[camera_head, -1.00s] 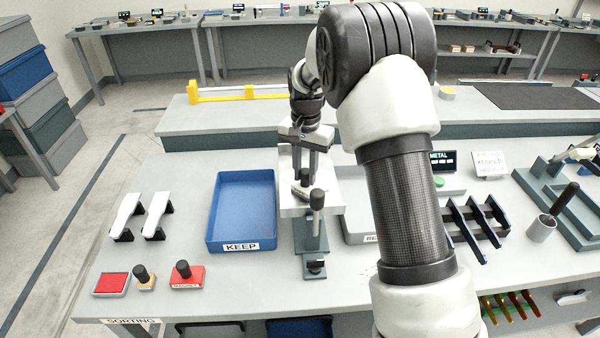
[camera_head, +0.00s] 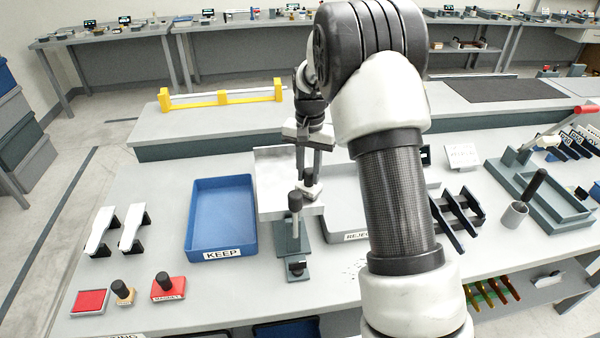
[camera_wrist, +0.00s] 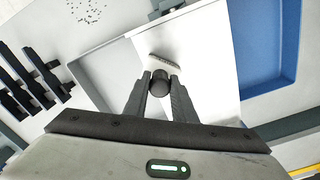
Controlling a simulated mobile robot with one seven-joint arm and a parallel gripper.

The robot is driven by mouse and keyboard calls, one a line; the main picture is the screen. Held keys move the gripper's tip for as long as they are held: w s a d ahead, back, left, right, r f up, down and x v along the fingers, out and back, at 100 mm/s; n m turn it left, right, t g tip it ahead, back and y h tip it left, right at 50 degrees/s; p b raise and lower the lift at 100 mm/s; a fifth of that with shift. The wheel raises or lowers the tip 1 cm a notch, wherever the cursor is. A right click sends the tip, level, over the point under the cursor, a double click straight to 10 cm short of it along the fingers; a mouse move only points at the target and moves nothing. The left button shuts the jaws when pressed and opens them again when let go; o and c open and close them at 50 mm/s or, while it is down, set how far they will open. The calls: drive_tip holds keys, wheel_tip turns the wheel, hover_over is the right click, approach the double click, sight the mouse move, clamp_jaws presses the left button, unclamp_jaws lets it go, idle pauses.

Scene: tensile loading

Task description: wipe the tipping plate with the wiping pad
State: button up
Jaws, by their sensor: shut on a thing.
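My gripper (camera_head: 308,176) is shut on the dark knob of the wiping pad (camera_head: 311,191). The pad also shows in the wrist view (camera_wrist: 163,62), a narrow grey edge beyond the round knob between the fingertips. The pad is at the right part of the pale tipping plate (camera_head: 270,180), near the side facing the reject tray. The plate also shows in the wrist view (camera_wrist: 205,45) as a white surface under the pad. I cannot tell whether the pad presses on it. A black-knobbed handle (camera_head: 295,202) stands in front of the plate.
The blue KEEP tray (camera_head: 222,218) lies left of the plate and the grey REJECT tray (camera_head: 340,228) right of it. Dark specks (camera_head: 352,270) lie on the table in front. A black rack (camera_head: 458,213) stands right; a red magnet block (camera_head: 168,287) is front left.

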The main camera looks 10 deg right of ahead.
drive_tip(key=shift+d, duration=0.1)
wheel_tip(320, 180, up, 5)
drive_tip(key=p, duration=0.3)
drive_tip(key=shift+f, duration=0.2)
drive_tip(key=shift+r+p, duration=0.3)
drive_tip(key=shift+r, duration=0.4)
drive_tip(key=shift+r, duration=1.55)
